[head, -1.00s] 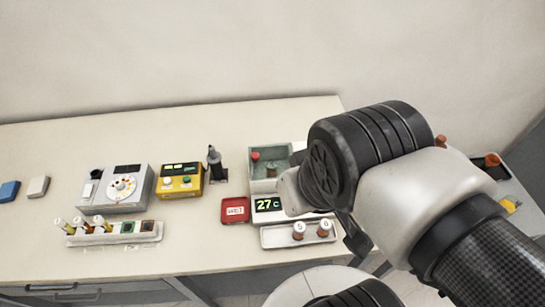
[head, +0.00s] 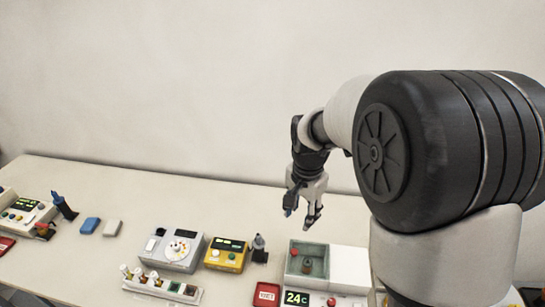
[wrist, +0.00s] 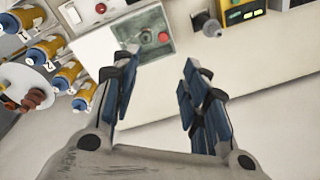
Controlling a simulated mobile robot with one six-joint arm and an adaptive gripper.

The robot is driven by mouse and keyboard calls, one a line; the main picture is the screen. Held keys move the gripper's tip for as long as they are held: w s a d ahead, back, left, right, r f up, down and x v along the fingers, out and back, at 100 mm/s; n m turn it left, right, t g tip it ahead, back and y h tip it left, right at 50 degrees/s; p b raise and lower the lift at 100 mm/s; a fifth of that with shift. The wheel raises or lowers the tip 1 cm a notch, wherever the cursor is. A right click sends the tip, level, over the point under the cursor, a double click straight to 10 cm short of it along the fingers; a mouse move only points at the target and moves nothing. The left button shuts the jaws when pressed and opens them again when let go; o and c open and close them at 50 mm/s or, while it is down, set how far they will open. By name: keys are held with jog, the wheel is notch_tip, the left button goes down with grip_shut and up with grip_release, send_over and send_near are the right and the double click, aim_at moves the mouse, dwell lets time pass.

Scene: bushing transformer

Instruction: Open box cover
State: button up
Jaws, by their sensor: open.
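A box (head: 324,244) stands on the table at the lower middle of the head view. Its left part is a grey-green compartment with a red knob and a brown piece in it, and its right part is a plain white top (head: 350,268). I cannot tell whether a clear cover lies over the compartment. The box also shows at the top of the wrist view (wrist: 125,36). My gripper (head: 301,213) hangs open and empty behind the box, apart from it. In the wrist view its two blue-padded fingers (wrist: 160,68) are spread, with the box beyond the left finger.
A green display (head: 296,298) reads 24C beside a red tray (head: 267,294). A yellow meter (head: 226,255), a dark upright tool (head: 259,248) and a grey dial unit (head: 172,250) stand to the left. Several yellow-and-blue bushings (wrist: 46,48) are at left in the wrist view.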

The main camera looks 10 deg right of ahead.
jog(key=m+g+p, duration=0.1)
jog(key=m+p, duration=0.1)
send_over(294, 251)
notch_tip(294, 251, down, 4)
notch_tip(294, 251, down, 18)
jog(key=shift+r, duration=0.1)
jog(key=shift+c, duration=0.3)
grip_shut()
dwell(0.3)
jog(key=shift+d, duration=0.1)
